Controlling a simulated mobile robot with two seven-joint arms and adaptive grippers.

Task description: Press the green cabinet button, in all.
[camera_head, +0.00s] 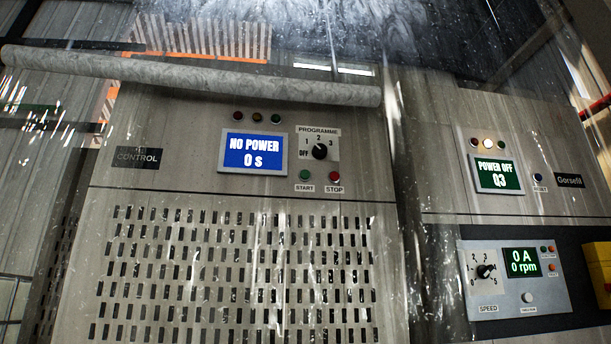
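The green START button (305,175) is on the front of the left cabinet (130,190), below the programme dial (319,151). A red STOP button (335,177) is just to its right. The blue screen (253,152) beside them reads "NO POWER 0 s". Three dark lamps sit above this screen. The right cabinet has a green screen (497,175) reading "POWER OFF" and a small button (538,178). Its lower panel (512,283) has a speed dial and small green and red buttons. Neither of my grippers is in view.
A long pale tube (200,78) crosses in front of the left cabinet's top edge. A perforated panel (230,265) fills the cabinet's lower front. A yellow box (598,262) is at the right edge. Streaks and specks blur parts of the view. Nothing covers the START button.

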